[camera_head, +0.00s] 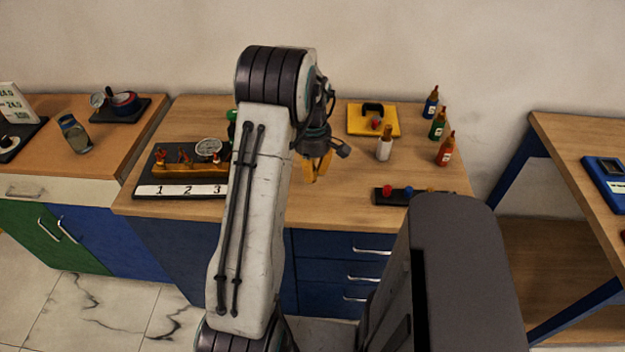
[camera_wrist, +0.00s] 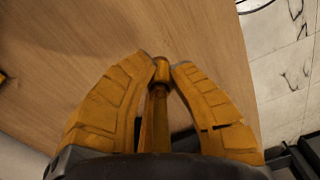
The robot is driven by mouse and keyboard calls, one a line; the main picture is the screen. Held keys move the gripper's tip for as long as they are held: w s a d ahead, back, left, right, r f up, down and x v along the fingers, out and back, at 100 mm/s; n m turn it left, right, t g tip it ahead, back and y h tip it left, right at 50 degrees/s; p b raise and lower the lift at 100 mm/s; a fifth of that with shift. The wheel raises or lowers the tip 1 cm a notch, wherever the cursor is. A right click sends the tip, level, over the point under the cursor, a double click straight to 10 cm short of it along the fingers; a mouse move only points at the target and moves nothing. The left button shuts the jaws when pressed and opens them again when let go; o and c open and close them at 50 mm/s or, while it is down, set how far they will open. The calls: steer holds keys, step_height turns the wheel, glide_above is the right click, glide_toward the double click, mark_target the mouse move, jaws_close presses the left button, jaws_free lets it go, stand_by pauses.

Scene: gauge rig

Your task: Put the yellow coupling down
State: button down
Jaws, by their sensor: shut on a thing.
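My gripper (camera_head: 318,168) hangs over the wooden bench top (camera_head: 345,192), right of my upper arm. It also shows in the wrist view (camera_wrist: 162,66), with its two yellow fingers closed on the yellow coupling (camera_wrist: 161,74). The coupling shows as a small brass-yellow piece between the fingertips. The stem-like part below it in that view is partly hidden by the fingers. In the head view I cannot tell the coupling from the yellow fingers. I cannot tell whether it touches the bench top.
A gauge board (camera_head: 147,190) marked 1, 2, 3 lies left, partly behind my arm. A yellow tray (camera_head: 390,129), several bottles (camera_head: 438,125) and a black strip with coloured knobs (camera_head: 405,197) are to the right. Bare wood shows around my gripper.

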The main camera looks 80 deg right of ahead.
mark_target(313, 190)
steer(key=shift+f+p, duration=0.3)
steer(key=shift+f, duration=1.65)
steer(key=shift+f, duration=0.2)
steer(key=c, duration=1.2)
jaws_free()
steer(key=shift+c, duration=0.2)
steer(key=shift+r, duration=0.1)
step_height(313, 190, up, 12)
steer(key=shift+r+b, duration=0.1)
steer(key=shift+b, duration=0.2)
